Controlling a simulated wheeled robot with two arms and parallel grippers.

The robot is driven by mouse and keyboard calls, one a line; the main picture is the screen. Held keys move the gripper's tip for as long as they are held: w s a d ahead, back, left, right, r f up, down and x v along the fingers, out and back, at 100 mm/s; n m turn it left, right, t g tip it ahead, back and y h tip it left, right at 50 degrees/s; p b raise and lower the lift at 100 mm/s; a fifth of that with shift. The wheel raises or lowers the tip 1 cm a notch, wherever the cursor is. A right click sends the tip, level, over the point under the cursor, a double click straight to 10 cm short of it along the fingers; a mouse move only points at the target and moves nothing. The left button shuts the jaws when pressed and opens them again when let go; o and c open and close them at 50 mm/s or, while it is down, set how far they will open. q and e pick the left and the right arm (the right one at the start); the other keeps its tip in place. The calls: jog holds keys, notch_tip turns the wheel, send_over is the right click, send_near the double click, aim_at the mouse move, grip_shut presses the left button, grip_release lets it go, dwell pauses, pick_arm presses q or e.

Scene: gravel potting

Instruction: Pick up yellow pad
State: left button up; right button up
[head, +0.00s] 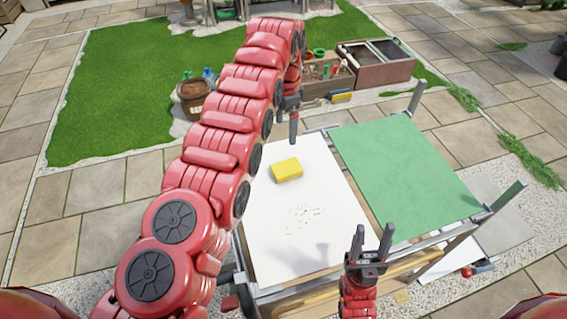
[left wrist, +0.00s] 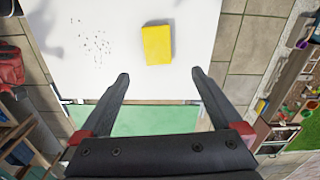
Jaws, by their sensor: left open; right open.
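The yellow pad (head: 287,169) is a small rectangular block lying flat on the white board (head: 275,235) of the table, towards its far end. My left gripper (head: 293,125) is above the table's far edge, just beyond the pad and apart from it. In the left wrist view the pad (left wrist: 157,44) shows just ahead of the open, empty fingers of my left gripper (left wrist: 160,75), roughly centred between them. My right gripper (head: 371,241) is open and empty over the near right part of the white board.
Dark specks (head: 303,215) are scattered on the white board nearer than the pad. A green panel (head: 405,175) covers the right half of the table. Metal posts (head: 507,195) rise at its right corners.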

pick_arm(q)
jog(key=b, duration=0.6)
send_over(287, 167)
notch_tip(287, 167, down, 7)
notch_tip(287, 167, down, 2)
jog(key=shift+w+a+f+b, duration=0.1)
jog(key=shift+w+b, duration=0.05)
jog(key=shift+b, duration=0.55)
jog(key=shift+f+p, duration=0.65)
jog(key=shift+f, duration=0.45)
jog(key=shift+f+p, duration=0.25)
jog(key=shift+p, duration=0.25)
jog(key=shift+s+f+p, duration=0.25)
jog(key=shift+f+p, duration=0.8)
jog(key=shift+p, duration=0.1)
jog(key=shift+f+b, duration=0.6)
jog(key=shift+f, duration=0.2)
jog(key=shift+w+f, duration=0.15)
jog(key=shift+f, duration=0.35)
jog(key=c, duration=1.3)
jog(key=shift+o, duration=0.2)
jog(key=shift+r, duration=0.25)
